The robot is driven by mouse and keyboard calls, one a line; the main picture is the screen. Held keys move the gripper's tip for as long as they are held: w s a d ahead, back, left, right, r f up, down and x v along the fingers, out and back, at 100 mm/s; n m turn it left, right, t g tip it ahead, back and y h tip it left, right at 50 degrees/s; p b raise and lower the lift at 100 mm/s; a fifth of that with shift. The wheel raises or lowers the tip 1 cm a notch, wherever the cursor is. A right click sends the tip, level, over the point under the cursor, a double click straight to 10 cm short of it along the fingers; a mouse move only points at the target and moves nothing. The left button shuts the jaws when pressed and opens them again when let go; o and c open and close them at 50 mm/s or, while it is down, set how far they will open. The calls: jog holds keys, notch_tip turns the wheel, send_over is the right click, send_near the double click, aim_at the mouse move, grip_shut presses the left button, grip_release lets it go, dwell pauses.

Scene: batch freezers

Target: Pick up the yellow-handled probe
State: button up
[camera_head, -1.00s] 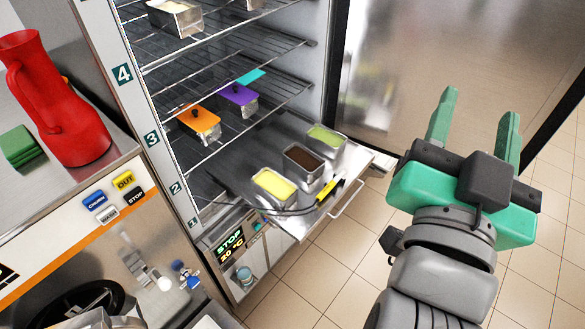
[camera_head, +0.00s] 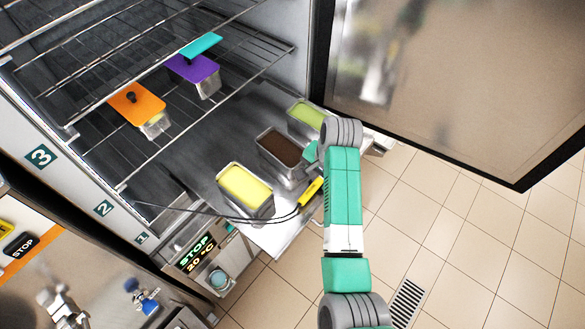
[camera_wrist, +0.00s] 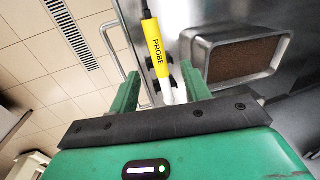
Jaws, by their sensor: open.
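The yellow-handled probe (camera_head: 311,190) lies on the pulled-out bottom shelf (camera_head: 262,238), right of the tubs, with its dark cable running left. In the wrist view the probe (camera_wrist: 156,48) shows its yellow handle marked PROBE, a black collar and a whitish end. My gripper (camera_wrist: 156,88) is open, its two green fingers on either side of the probe's lower end in the picture. I cannot tell how much gap in depth is left. In the head view my gripper is mostly hidden behind my arm, by the brown tub.
Tubs of yellow (camera_head: 244,187), brown (camera_head: 281,150) and green (camera_head: 306,114) stand on the bottom shelf near the probe. Orange-lidded (camera_head: 139,105) and purple-lidded (camera_head: 193,70) tubs sit on the rack above. The open freezer door (camera_head: 440,80) stands to the right.

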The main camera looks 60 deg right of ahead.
aim_at(311, 191)
jog(key=f, duration=0.5)
jog(key=w+f, duration=0.1)
jog(key=f, duration=0.1)
jog(key=shift+a+f, duration=0.3)
jog(key=shift+f, duration=0.05)
grip_shut()
